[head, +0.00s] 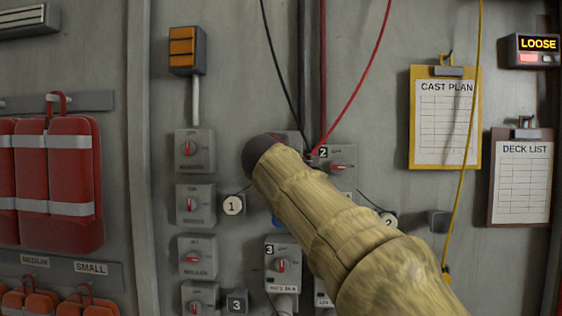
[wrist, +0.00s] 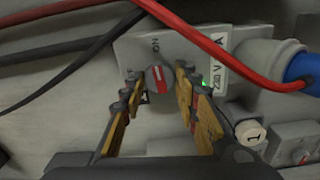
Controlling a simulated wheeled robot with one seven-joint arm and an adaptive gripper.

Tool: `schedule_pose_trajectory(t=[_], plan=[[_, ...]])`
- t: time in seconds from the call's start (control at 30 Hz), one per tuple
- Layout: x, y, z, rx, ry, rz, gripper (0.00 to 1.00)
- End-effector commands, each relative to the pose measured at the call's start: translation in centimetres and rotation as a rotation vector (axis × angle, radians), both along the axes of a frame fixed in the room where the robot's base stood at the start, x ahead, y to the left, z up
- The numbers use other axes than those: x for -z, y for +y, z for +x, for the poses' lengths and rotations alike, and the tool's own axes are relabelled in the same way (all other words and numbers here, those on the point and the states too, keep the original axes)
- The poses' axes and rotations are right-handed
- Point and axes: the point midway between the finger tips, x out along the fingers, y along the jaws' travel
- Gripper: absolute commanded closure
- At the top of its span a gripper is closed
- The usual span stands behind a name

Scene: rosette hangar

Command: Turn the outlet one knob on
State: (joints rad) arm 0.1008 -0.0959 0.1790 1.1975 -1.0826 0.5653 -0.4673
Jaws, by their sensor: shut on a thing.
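In the wrist view, the outlet one box (wrist: 190,52) is a grey box with a round red knob (wrist: 157,80) on its face. The knob's white mark runs roughly up and down in the picture, with the word ON above it. My gripper (wrist: 158,77) has one finger on each side of the knob and is shut on it. A small green light (wrist: 205,84) glows beside the right finger. A round tag marked 1 (wrist: 250,133) hangs near the box. In the head view, my arm hides the knob and gripper; the tag (head: 233,204) shows to the left.
A red cable (wrist: 225,72) crosses in front of the box. A blue plug (wrist: 302,66) sits at its right end in the wrist view. In the head view, outlet two (head: 341,167), outlet three (head: 283,262) and several grey switches (head: 195,150) are close by. A yellow cable (head: 467,150) hangs right.

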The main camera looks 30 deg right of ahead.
Motion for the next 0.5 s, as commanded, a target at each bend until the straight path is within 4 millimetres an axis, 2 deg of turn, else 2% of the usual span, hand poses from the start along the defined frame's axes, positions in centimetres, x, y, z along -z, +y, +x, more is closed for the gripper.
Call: schedule_pose_trajectory(t=[0.5], plan=[[0.16, -0.06, 0.02, 0.002, -0.063, 0.100, 0.94]])
